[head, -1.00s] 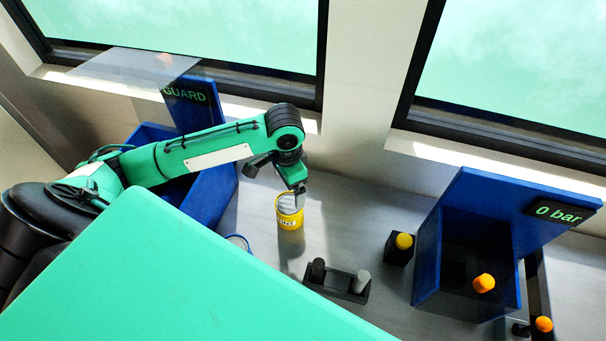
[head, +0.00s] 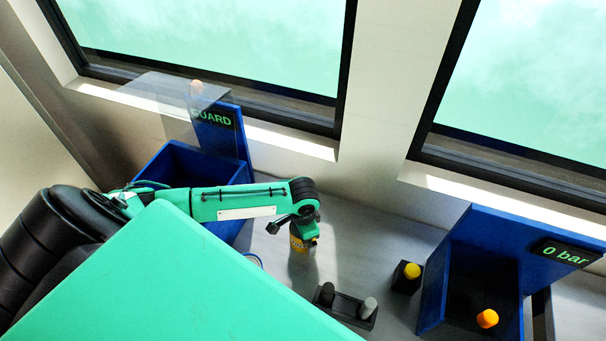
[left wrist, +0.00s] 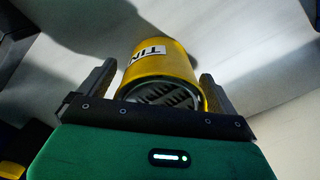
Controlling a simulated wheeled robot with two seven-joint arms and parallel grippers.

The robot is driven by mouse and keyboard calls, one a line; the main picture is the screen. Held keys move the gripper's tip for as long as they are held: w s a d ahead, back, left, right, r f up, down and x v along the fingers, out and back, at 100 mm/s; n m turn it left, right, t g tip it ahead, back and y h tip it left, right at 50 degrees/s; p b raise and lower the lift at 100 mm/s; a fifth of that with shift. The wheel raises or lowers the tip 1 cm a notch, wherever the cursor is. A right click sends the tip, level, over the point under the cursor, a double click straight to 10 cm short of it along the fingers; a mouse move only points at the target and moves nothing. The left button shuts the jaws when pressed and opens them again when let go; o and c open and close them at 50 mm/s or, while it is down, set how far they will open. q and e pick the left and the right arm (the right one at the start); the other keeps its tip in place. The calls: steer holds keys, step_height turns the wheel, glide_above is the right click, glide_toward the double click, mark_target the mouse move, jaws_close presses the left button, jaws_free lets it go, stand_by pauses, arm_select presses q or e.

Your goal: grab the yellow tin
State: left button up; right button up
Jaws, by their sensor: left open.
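The yellow tin (head: 301,243) stands on the grey bench in the head view, partly hidden by my left gripper (head: 304,236) above it. In the left wrist view the tin (left wrist: 172,62) shows a white label with black letters and a dark slotted end. My left gripper (left wrist: 160,85) is open there, with one finger on each side of the tin. Small gaps show between the fingers and the tin's sides. My right gripper is not in these views.
A blue guard box (head: 186,162) with a clear panel (head: 170,98) stands behind my left arm. A black holder (head: 345,305) with two pegs and a yellow-knobbed black block (head: 406,279) lie to the right. A blue "0 bar" station (head: 490,240) stands at far right.

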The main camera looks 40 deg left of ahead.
arm_select(q)
steer(key=shift+f, duration=0.6)
steer(key=c, duration=1.3)
steer(key=shift+r, duration=0.1)
